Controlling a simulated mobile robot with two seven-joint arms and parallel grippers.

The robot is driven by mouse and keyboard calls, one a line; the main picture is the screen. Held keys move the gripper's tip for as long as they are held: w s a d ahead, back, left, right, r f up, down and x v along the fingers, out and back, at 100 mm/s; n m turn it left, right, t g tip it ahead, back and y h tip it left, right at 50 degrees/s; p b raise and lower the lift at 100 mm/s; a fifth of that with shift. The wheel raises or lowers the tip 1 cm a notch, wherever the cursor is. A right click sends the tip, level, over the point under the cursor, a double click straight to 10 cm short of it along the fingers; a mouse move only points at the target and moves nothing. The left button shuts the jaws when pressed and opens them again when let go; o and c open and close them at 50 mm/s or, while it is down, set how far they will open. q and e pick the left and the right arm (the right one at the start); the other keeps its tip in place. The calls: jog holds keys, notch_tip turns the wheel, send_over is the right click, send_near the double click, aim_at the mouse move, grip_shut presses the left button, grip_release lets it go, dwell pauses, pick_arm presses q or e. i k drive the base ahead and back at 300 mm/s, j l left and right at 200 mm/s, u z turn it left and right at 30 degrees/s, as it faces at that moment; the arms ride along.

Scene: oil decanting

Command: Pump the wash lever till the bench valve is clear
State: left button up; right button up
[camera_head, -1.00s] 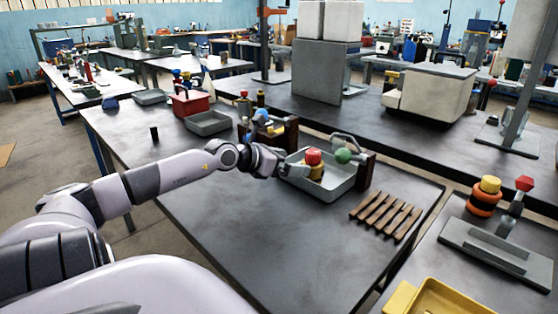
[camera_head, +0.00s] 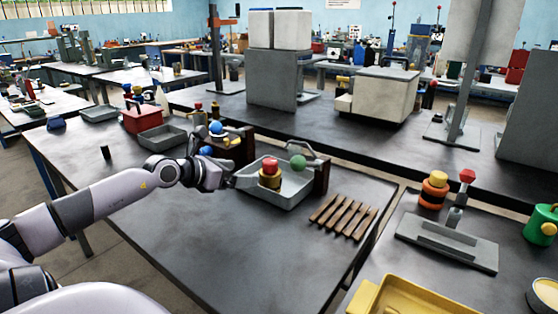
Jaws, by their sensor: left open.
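My left gripper (camera_head: 232,182) reaches in from the left. It is at the left rim of a grey tray (camera_head: 303,192) on the near dark bench; its fingers are small and partly merge with the tray's edge. A valve-like piece with a red top and brass body (camera_head: 270,174) stands in the tray, just right of the gripper and apart from it. A lever with a green ball (camera_head: 297,162) rises at the tray's back right, by a brown block (camera_head: 321,178). Another lever with a blue ball (camera_head: 215,127) stands behind the gripper. Which lever is the wash lever, I cannot tell. My right gripper is out of view.
Several brown bars (camera_head: 343,215) lie right of the tray. On the right bench are a grey plate with a red-knobbed lever (camera_head: 467,176), an orange-and-black piece (camera_head: 433,190) and a yellow tray (camera_head: 415,297). The near bench's front is clear.

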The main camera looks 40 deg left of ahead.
aim_at(298, 163)
jog(key=k+j, duration=0.15)
jog(key=k, duration=0.85)
